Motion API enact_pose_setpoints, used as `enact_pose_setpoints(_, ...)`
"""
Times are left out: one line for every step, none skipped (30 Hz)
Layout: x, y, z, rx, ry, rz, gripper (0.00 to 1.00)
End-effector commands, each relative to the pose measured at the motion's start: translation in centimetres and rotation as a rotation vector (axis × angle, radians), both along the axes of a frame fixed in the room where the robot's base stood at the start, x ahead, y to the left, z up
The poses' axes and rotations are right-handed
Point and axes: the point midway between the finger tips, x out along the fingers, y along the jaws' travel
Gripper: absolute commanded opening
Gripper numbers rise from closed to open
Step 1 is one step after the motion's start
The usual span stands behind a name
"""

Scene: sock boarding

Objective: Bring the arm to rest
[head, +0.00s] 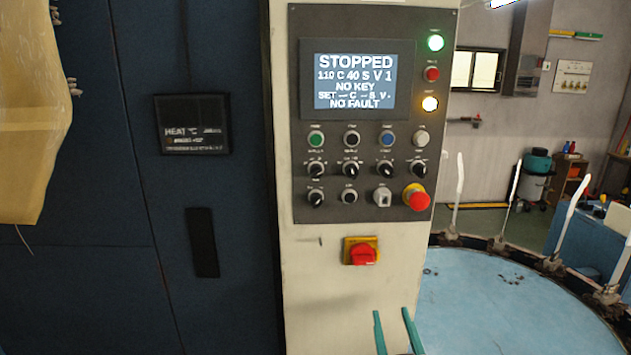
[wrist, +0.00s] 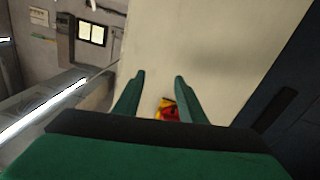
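My gripper (head: 395,332) shows at the bottom of the head view, its two green fingers pointing up in front of the cream machine column. In the wrist view my gripper (wrist: 160,82) has its fingers spread apart with nothing between the tips. The red rotary switch on its yellow plate (head: 362,252) is on the column above and left of the fingers. It also shows low between the fingers in the wrist view (wrist: 169,109), beyond them and apart from them.
A control panel (head: 352,120) reads STOPPED, NO KEY, NO FAULT. It carries several buttons and a red emergency knob (head: 416,198). A round blue table (head: 500,300) with upright white boards stands at right. Dark blue machine doors (head: 110,240) stand at left.

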Motion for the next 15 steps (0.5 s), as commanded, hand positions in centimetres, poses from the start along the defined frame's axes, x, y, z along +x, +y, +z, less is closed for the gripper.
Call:
enact_pose_setpoints(-0.4, 0.7, -2.1, 0.025, 0.014, -0.004, 0.37)
enact_pose_setpoints(-0.7, 1.0, -3.1, 0.039, 0.019, -0.009, 0.37)
enact_pose_setpoints(-1.1, 1.5, -4.4, 0.054, 0.024, -0.014, 0.37)
enact_pose_setpoints(-1.4, 1.8, -5.4, 0.066, 0.028, -0.019, 0.37)
enact_pose_setpoints(-1.8, 2.0, -6.3, 0.077, 0.032, -0.025, 0.37)
enact_pose_setpoints(-2.3, 2.5, -7.5, 0.091, 0.037, -0.031, 0.37)
enact_pose_setpoints(-2.7, 2.8, -8.5, 0.101, 0.042, -0.035, 0.37)
enact_pose_setpoints(-3.2, 3.1, -9.4, 0.110, 0.046, -0.041, 0.37)
enact_pose_setpoints(-3.8, 3.5, -10.5, 0.122, 0.052, -0.047, 0.37)
enact_pose_setpoints(-4.3, 3.9, -11.4, 0.130, 0.056, -0.051, 0.37)
enact_pose_setpoints(-4.9, 4.2, -12.2, 0.137, 0.061, -0.056, 0.37)
enact_pose_setpoints(-5.6, 4.6, -13.4, 0.147, 0.067, -0.062, 0.37)
enact_pose_setpoints(-6.2, 4.9, -14.2, 0.154, 0.072, -0.065, 0.37)
enact_pose_setpoints(-6.8, 5.3, -14.9, 0.160, 0.077, -0.070, 0.37)
enact_pose_setpoints(-7.6, 5.7, -16.0, 0.167, 0.083, -0.075, 0.37)
